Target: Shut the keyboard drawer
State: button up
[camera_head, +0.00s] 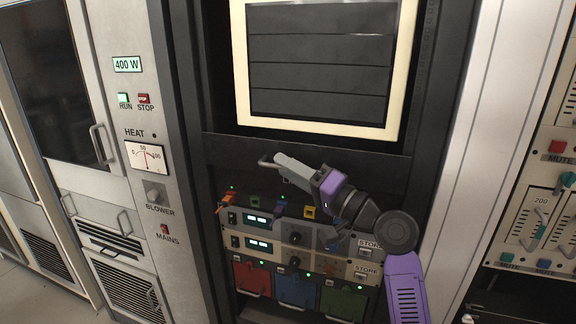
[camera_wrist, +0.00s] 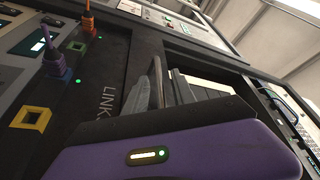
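The keyboard drawer shows as a plain black front (camera_head: 365,152) in the middle rack, below the cream-framed slatted panel. A light grey loop handle (camera_head: 264,160) sticks out at its left, partly covered by my gripper (camera_head: 282,162). My gripper is in front of the drawer, its grey fingers at or very near the handle. I cannot tell whether they touch it. In the wrist view my fingers (camera_wrist: 165,82) stand close together, with a narrow dark gap. Whether they hold anything is hidden. How far out the drawer stands is unclear.
Below is a patch strip with coloured plugs, including an orange one (camera_head: 226,200) and a yellow socket (camera_head: 310,211). Under it are display units (camera_head: 258,245) and red, blue and green modules (camera_head: 297,287). The cream-framed panel (camera_head: 240,60) is above. A control cabinet stands left.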

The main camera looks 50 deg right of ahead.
jog(key=shift+w, duration=0.1)
grip_shut()
dwell(1.4)
